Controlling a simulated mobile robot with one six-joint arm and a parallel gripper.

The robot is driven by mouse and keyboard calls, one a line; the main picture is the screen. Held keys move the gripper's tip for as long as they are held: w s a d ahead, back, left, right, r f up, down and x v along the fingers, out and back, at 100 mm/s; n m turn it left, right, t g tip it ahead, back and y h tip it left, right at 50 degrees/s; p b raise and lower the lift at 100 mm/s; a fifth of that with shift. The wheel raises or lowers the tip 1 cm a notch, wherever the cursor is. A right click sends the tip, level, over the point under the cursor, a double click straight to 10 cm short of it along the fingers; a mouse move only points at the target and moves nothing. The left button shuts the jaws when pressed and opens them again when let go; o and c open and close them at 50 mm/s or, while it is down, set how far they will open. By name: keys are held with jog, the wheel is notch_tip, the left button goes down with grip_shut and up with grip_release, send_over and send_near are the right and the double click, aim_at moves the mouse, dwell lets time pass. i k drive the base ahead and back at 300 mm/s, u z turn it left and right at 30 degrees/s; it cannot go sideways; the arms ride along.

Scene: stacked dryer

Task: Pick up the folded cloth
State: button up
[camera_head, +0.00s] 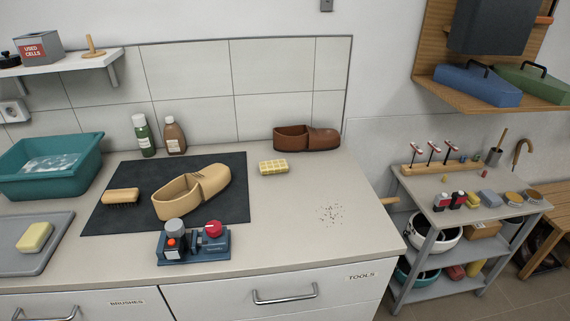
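A pale yellow, checked, flat block that looks like the folded cloth (273,167) lies on the light counter, right of the dark mat and in front of the brown shoe. Its top and front side show, and nothing covers it. My gripper is not in view, so its place relative to the cloth cannot be told.
A brown shoe (306,138) stands behind the cloth. A tan shoe (192,192) and a brush (121,196) lie on the dark mat (226,172). A device with knobs (192,244) sits at the front. The counter (290,225) is mostly clear at right, with dark crumbs.

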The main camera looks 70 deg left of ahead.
aim_at(272, 166)
jog(key=i, duration=0.95)
jog(key=k, duration=0.2)
jog(key=u, duration=2.6)
jog(key=k, duration=0.2)
jog(key=u, duration=1.6)
